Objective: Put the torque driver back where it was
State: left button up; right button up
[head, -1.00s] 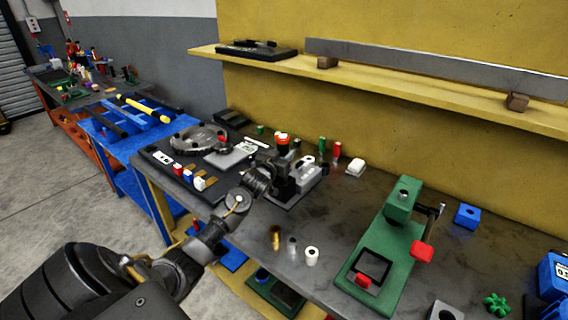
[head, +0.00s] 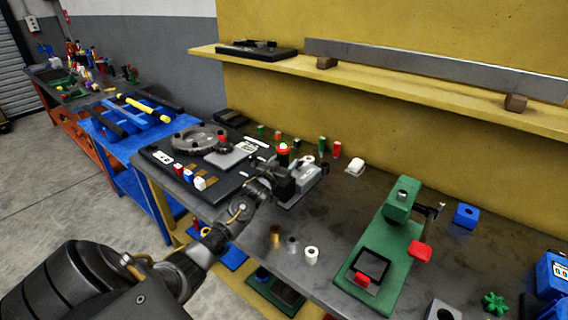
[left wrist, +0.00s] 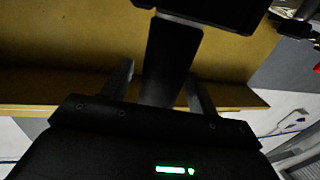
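My left gripper (head: 288,182) is over the bench at the black-and-grey fixture (head: 310,172). In the left wrist view its two fingers (left wrist: 160,75) stand apart, with a gap showing on the left, so it looks open. A dark, flat-sided piece (left wrist: 170,55) shows between and beyond the fingers, joining a larger black body (left wrist: 230,10); I cannot tell whether this is the torque driver. My right gripper is not in view.
A black board with a round grey plate (head: 198,138) lies left of the gripper. Small cylinders (head: 311,253) stand in front, and a green press (head: 390,240) stands to the right. Coloured pegs (head: 323,146) line the back. A shelf (head: 420,95) overhangs the bench.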

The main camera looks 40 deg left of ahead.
pick_arm(q)
jog(key=shift+s, duration=0.1)
jog(key=b+v, duration=0.2)
jog(key=v, duration=0.9)
jog(key=shift+s, duration=0.4)
jog(key=shift+d, duration=0.1)
